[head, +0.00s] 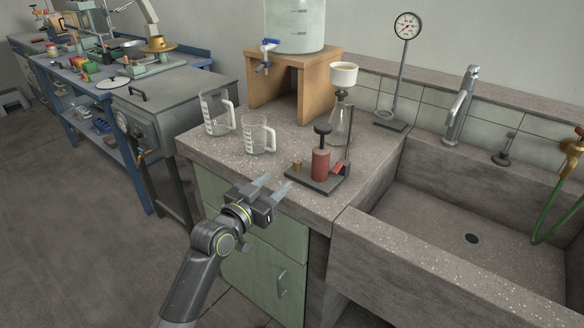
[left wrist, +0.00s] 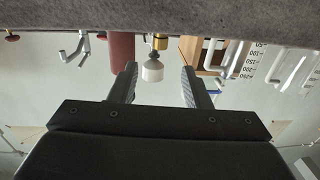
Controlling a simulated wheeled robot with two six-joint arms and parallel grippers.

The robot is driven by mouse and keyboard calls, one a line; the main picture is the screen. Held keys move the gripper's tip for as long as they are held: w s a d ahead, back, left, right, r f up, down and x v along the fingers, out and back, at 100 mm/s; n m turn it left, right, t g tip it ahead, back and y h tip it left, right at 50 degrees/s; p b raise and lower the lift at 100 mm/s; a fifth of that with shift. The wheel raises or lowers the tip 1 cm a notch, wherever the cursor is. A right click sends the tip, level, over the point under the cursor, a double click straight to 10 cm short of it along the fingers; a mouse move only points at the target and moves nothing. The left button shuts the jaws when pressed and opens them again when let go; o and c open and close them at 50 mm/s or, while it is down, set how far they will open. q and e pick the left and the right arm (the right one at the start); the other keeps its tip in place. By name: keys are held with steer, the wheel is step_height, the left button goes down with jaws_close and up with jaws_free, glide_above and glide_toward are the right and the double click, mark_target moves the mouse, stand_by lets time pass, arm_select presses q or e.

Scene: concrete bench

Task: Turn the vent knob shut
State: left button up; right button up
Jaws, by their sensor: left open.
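A small brass knob (head: 297,164), which I take to be the vent knob, stands on the left of a dark base plate (head: 318,181), beside a red cylinder (head: 320,165) with a black top handle. My left gripper (head: 275,183) is open and empty at the bench's front edge, short of the knob and apart from it. In the left wrist view, which looks upside down, the brass knob (left wrist: 158,42) shows beyond the fingertips, roughly in line with the gap between them. The red cylinder (left wrist: 120,47) is left of it there. My right gripper is not in view.
Two measuring jugs (head: 258,135) (head: 217,112) stand left of the base. A flask with a white funnel (head: 343,75) is behind it. A wooden stand (head: 272,88) holds a water tank. The sink (head: 440,230) is at the right.

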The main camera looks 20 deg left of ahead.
mark_target(295, 165)
arm_select(q)
steer(key=x, duration=0.8)
steer(key=shift+w, duration=0.35)
steer(key=shift+f, duration=0.1)
jaws_close()
